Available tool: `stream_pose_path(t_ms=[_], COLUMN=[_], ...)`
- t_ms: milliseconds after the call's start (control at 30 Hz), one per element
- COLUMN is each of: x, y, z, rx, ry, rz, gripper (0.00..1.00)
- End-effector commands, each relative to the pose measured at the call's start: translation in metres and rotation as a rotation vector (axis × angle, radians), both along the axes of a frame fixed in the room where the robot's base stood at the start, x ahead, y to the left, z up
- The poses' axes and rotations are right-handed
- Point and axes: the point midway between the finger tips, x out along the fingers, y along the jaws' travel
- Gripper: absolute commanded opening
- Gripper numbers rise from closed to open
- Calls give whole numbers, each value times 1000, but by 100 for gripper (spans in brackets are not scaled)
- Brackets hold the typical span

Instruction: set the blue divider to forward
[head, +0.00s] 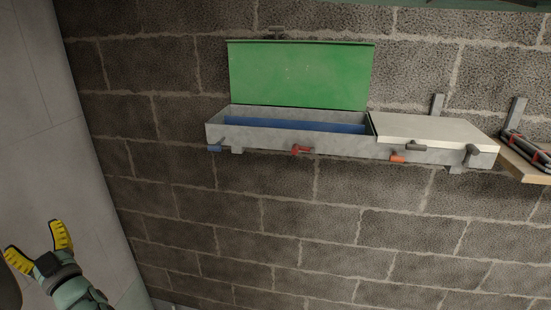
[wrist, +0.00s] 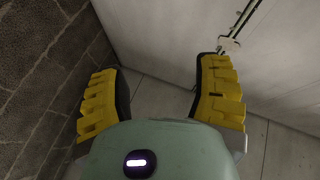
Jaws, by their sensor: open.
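The blue divider (head: 295,125) lies lengthwise inside the left compartment of a grey wall-mounted trough (head: 262,138) in the head view. The green lid (head: 300,76) over that compartment stands open against the wall. My gripper (head: 38,242) is open and empty at the lower left, well away from the trough. In the wrist view, its yellow fingers (wrist: 160,90) are spread with nothing between them. The divider is not in the wrist view.
A closed cream lid (head: 430,132) covers the right compartment, with an orange handle (head: 398,158) and dark handles (head: 472,152) by it. A wooden shelf (head: 530,168) with dark and red items is at the far right. The space below the trough looks clear.

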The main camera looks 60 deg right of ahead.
Motion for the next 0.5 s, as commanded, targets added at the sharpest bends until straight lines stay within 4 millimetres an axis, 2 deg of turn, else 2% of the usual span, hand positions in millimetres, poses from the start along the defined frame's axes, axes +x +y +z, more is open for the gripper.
stream_pose_path(t_ms=[100,233,367,500], x=[10,19,25,26], y=[38,71,83,69], z=[-12,-7,11,43], rx=[26,24,7,-14], ry=[61,104,126,131], rz=[53,77,47,-53], gripper=[64,64,64,64])
